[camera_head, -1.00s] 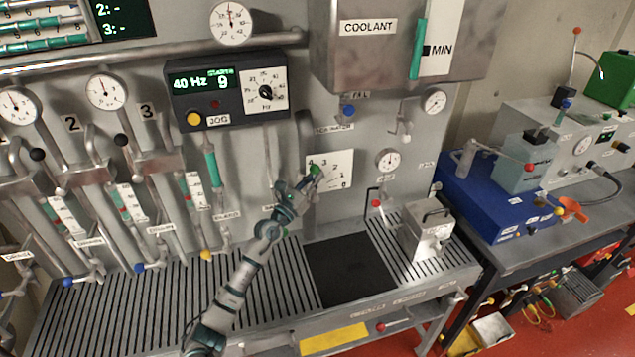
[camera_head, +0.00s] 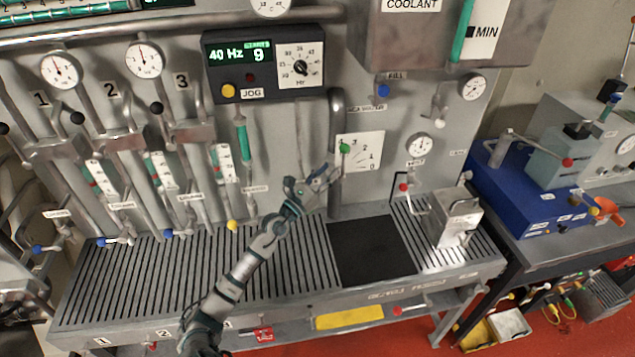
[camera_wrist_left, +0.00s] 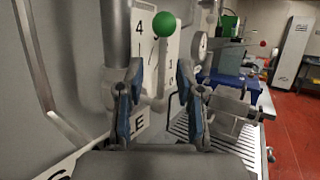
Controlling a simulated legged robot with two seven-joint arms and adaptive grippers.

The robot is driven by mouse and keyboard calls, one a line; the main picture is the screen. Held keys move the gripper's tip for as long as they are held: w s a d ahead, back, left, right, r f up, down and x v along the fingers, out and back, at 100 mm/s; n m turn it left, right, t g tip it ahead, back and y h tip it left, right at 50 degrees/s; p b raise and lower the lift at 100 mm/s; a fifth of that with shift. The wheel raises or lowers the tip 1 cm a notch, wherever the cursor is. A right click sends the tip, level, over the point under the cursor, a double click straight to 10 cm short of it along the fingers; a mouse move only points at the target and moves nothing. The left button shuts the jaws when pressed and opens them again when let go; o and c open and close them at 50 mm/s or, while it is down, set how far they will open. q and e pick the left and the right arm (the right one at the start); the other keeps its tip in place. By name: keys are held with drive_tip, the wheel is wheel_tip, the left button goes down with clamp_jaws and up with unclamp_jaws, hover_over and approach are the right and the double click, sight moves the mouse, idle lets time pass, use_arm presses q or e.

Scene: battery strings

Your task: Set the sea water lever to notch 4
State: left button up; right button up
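The sea water lever has a green ball knob (camera_head: 344,148) in front of a white notch plate (camera_head: 376,143). In the head view the knob is at the plate's upper left, left of the 3, about where the 4 sits. In the left wrist view the green knob (camera_wrist_left: 164,24) stands just right of the printed 4, with its pale stem below. My left gripper (camera_head: 333,172) is a little below and left of the knob. In the wrist view its fingers (camera_wrist_left: 159,78) are apart and the stem shows in the gap; contact is not visible. My right gripper is out of view.
A thick vertical pipe (camera_head: 336,120) runs left of the notch plate. A red-knobbed valve (camera_head: 404,187) and a metal box (camera_head: 457,222) are at the right.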

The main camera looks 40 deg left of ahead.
use_arm(q)
drive_tip(key=v, duration=0.5)
idle(0.6)
